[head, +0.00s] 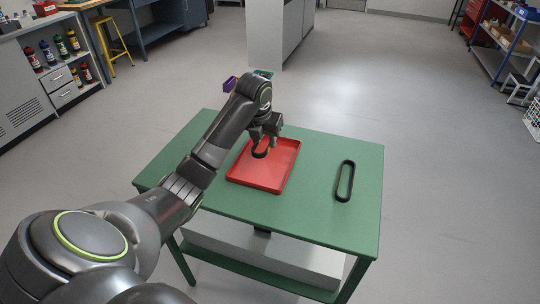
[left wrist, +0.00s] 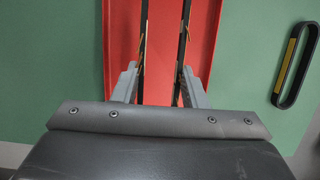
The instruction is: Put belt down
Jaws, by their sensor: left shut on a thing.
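My left gripper (head: 265,138) is over the red tray (head: 286,165) on the green table, pointing down. It is shut on a black belt loop (head: 260,153), which hangs at or just above the tray floor; I cannot tell if it touches. In the left wrist view the held belt's two dark strands (left wrist: 143,50) run between the fingers (left wrist: 158,86) over the red tray (left wrist: 210,25). A second black belt (head: 352,181) lies flat on the table, right of the tray. It also shows in the left wrist view (left wrist: 309,50), with a yellow stripe inside. My right gripper is not in view.
The green table (head: 318,205) is bare between the tray and the second belt. A purple item (head: 230,84) shows beyond the table's far edge, partly behind my arm. Shelves with bottles (head: 60,47) and a yellow stool (head: 112,47) stand far left.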

